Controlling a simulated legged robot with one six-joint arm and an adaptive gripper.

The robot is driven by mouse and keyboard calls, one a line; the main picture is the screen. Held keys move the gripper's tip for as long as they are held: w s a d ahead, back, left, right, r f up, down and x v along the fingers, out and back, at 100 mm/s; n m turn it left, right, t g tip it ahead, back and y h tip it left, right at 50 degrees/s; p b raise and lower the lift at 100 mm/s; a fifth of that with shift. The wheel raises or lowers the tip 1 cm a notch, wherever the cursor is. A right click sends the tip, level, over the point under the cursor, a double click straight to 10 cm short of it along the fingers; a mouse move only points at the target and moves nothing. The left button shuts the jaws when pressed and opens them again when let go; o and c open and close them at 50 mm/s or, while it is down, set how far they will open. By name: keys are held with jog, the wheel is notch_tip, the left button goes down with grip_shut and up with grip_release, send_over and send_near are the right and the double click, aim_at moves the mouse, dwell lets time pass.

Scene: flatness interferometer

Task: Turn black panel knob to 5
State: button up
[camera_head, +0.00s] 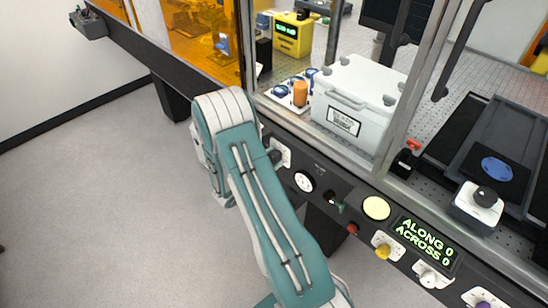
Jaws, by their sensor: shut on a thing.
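The black panel knob (276,157) sits on a white dial plate (284,150) at the left part of the dark front panel. My teal and white arm crosses in front of it and covers its left side. My gripper (269,148) is mostly hidden behind the arm, with only a dark part showing at the knob. It is shut on the knob. The knob's pointer and the numbers on the plate are too small and covered to read.
Right along the panel (325,188) are a round white gauge (304,181), a green switch (337,207), a red button (352,229), a pale round lamp (376,208), a yellow knob (383,251), a white knob (429,279) and a display (424,241) reading "ALONG 0 ACROSS 0". A white case (352,98) stands behind the frame.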

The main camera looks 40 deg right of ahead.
jog(key=m, duration=0.5)
jog(key=shift+w+m, duration=0.1)
jog(key=shift+m, duration=0.2)
jog(key=m, duration=0.5)
jog(key=shift+m, duration=0.4)
jog(key=shift+f, duration=0.1)
jog(key=o, duration=1.1)
jog(key=shift+o, duration=0.2)
